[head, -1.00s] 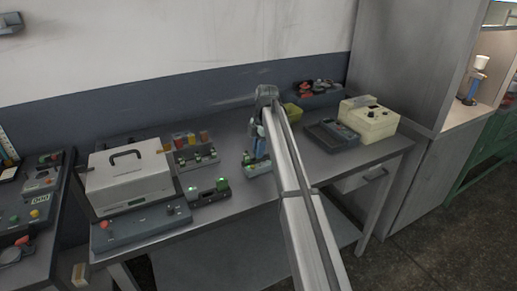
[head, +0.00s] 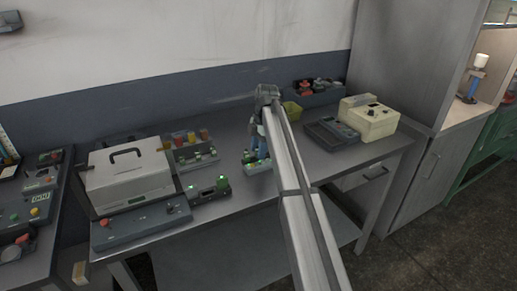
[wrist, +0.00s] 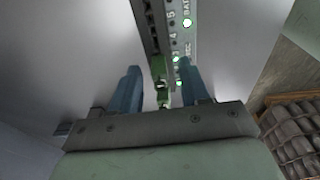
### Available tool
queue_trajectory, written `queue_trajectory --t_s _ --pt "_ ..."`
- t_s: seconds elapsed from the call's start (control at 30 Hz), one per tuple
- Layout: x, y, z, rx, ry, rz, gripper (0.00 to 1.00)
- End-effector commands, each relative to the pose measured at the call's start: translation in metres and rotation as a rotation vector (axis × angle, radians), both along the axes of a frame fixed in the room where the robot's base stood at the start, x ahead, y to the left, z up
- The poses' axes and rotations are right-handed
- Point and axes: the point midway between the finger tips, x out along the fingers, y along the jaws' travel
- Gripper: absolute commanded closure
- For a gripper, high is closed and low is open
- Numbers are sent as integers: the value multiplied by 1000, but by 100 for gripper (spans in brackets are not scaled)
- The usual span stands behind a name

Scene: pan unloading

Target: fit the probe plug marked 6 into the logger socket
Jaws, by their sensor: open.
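In the wrist view my gripper (wrist: 160,76) is open, its two blue fingers apart on either side of a green plug (wrist: 159,66). The plug sits at the edge of a dark slotted strip. I cannot read a number on it, and cannot tell whether it is seated in a socket. The logger (wrist: 180,45) is a light panel with printed numbers, "BATT" and "REC" marks and lit green lamps. In the head view my gripper (head: 258,146) points down over a small unit with green lamps (head: 256,166); my arm hides part of it.
To the right are a dark tray (head: 331,134) and a cream box (head: 369,122). The front bench edge between is clear.

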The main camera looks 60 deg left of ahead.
Motion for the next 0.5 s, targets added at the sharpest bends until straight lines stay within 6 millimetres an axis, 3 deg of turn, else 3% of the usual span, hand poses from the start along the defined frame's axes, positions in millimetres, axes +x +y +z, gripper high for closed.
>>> queue_trajectory --t_s 0.27,0.5 --pt "2 1 13 2 -1 0 54" --pt "9 2 55 3 -1 0 54"
